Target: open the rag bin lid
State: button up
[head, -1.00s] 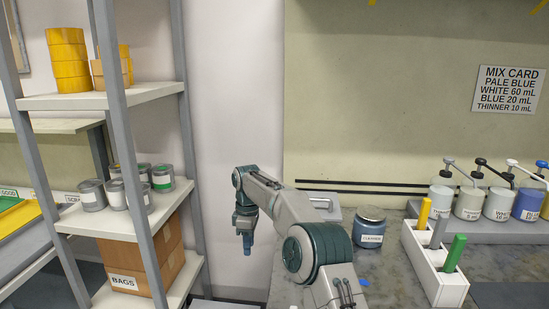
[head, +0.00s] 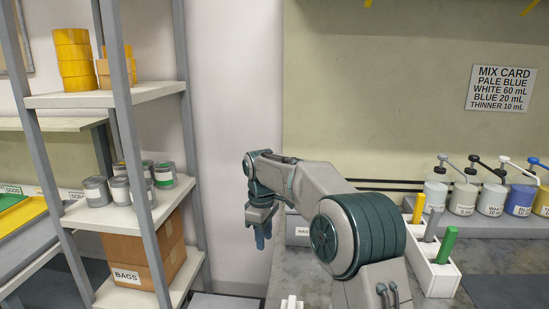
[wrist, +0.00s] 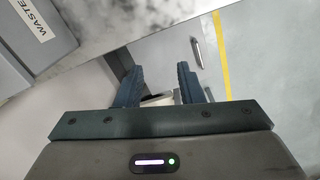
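My gripper (head: 263,238) hangs fingers down beside the left edge of the worktop in the head view. In the wrist view its two dark fingers (wrist: 160,67) are apart, with nothing held between them. A flat light-grey surface (head: 214,301), perhaps the rag bin lid, shows low between the shelf and the worktop. In the wrist view a metallic bar like a handle (wrist: 197,53) lies beyond the right finger. A pale, dark-edged piece (wrist: 158,99) shows between the fingers; I cannot tell what it is. No rag bin label is readable.
The grey waste box (wrist: 35,35) stands on the worktop (head: 292,268) close to my gripper; its side also shows in the head view (head: 299,231). The shelf (head: 190,277) stands to the left. A yellow floor line (wrist: 220,60) crosses open floor.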

jog(key=s+d+r+m+t, duration=0.1)
jog(key=s+d+m, duration=0.4)
jog(key=s, duration=0.7)
jog(key=s+d+r+m+t, duration=0.1)
jog(key=s+d+m, duration=0.3)
jog(key=s+d, duration=0.6)
jog(key=shift+s+r+m, duration=0.4)
jog(key=shift+s+r, duration=0.2)
jog(key=shift+s, duration=0.25)
jog(key=s+d+f+m, duration=0.1)
jog(key=s, duration=0.2)
jog(key=s+d+f+m, duration=0.1)
jog(key=s, duration=0.2)
jog(key=s+f+m, duration=0.1)
jog(key=s+f, duration=0.1)
jog(key=s, duration=0.1)
jog(key=shift+d+m+t, duration=0.3)
jog(key=shift+d, duration=0.1)
jog(key=c, duration=0.3)
jog(key=shift+s+f, duration=0.1)
jog(key=shift+f, duration=0.05)
grip_shut()
jog(key=shift+d, duration=0.15)
